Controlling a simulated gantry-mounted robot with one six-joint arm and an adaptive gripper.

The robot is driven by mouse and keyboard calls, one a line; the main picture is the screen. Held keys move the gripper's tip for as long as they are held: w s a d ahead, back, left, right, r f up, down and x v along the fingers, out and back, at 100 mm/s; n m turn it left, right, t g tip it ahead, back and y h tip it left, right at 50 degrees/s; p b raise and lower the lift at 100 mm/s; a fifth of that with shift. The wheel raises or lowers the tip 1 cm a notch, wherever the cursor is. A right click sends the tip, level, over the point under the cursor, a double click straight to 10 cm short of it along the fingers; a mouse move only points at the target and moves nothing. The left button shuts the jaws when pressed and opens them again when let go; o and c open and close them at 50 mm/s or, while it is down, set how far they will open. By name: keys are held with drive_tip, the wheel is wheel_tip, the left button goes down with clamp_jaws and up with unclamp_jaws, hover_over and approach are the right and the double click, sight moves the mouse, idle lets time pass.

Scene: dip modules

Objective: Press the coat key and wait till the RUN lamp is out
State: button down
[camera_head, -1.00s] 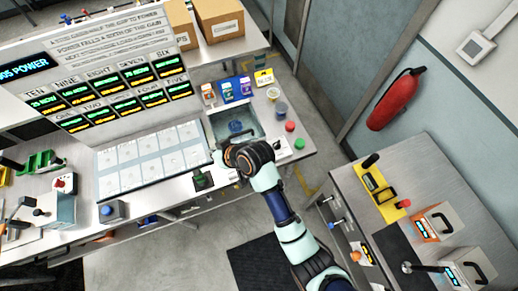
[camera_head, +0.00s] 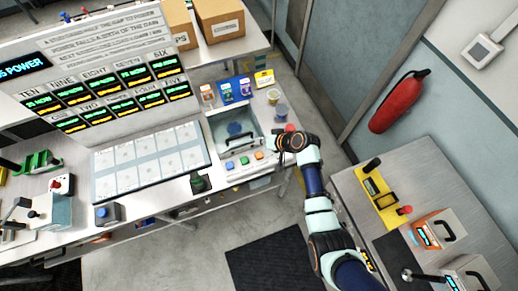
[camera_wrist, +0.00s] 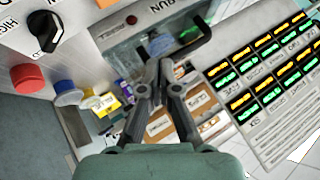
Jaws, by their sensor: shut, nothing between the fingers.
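The coating machine (camera_head: 212,122) stands at the bench's right end, with a clear window over a bluish inside. Along its front are a blue key (camera_head: 229,165), a green key (camera_head: 244,160) and an orange key (camera_head: 258,155); I cannot read which is the coat key. My gripper (camera_wrist: 165,65) is shut and empty, above the machine's right side, apart from the keys. In the wrist view, the RUN label (camera_wrist: 168,9) shows near a small dark-red lamp (camera_wrist: 131,20), which looks unlit. A black knob (camera_wrist: 45,32) marked HIGH is nearby.
Small jars (camera_head: 280,109) and coloured packets (camera_head: 226,91) stand behind. A white gridded board (camera_head: 150,160) lies left. The display panel (camera_head: 110,80) rises behind it.

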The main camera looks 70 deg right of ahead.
sight(257, 153)
drive_tip(key=shift+f+b, duration=3.85)
drive_tip(key=shift+f, duration=0.55)
drive_tip(key=shift+f, duration=0.1)
drive_tip(key=shift+f+b, duration=0.3)
drive_tip(key=shift+b, duration=0.05)
drive_tip(key=shift+f+b, duration=0.6)
drive_tip(key=shift+f, duration=0.1)
drive_tip(key=shift+r, duration=0.1)
drive_tip(key=shift+r+p, duration=1)
wheel_tip(257, 153, up, 5)
drive_tip(key=p, duration=0.4)
